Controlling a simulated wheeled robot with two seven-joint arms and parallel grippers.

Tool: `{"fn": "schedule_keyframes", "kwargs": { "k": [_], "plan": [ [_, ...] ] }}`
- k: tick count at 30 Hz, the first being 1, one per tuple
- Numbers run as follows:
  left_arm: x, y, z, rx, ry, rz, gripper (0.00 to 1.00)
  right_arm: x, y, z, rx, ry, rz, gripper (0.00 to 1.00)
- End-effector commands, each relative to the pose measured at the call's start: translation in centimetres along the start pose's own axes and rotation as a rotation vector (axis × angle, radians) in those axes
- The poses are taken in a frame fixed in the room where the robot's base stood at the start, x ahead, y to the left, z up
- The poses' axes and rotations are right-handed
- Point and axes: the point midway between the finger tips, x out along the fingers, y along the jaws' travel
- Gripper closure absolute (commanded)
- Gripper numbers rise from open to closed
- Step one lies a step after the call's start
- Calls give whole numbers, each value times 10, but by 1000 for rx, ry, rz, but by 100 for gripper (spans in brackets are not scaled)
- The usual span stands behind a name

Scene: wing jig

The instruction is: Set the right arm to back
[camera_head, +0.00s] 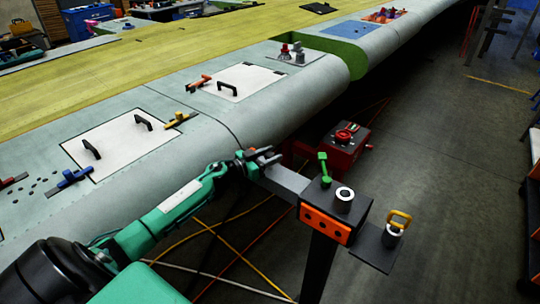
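My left arm comes in from the lower left, with a black joint and green links. Its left gripper (264,158) is dark and small, beside the wing's rounded front edge. It overlaps the inner end of a grey bar (285,182) in the picture. I cannot tell whether its fingers touch the bar or how far apart they are. My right arm and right gripper are not in view.
The long grey wing (330,75) carries white panels with black handles (238,82). A black stand (335,205) with an orange block (325,226) stands right of the gripper. A red box (343,146) sits behind. Cables cross the floor. Open floor (440,150) lies at right.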

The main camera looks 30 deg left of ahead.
Motion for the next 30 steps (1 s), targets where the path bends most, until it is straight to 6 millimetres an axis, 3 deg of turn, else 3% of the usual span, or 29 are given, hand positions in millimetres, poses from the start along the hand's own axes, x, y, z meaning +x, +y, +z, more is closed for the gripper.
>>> {"fn": "schedule_keyframes", "kwargs": {
  "k": [1, 6, 14, 30],
  "plan": [
    [0, 0, 0, 0, 0, 0, 71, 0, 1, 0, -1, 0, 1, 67],
    [0, 0, 0, 0, 0, 0, 100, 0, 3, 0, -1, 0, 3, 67],
    [2, 8, -2, 0, 1, 1, 100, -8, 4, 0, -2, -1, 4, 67],
    [25, 77, -4, -3, 1, 3, 100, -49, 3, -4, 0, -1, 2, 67]
  ]
}}
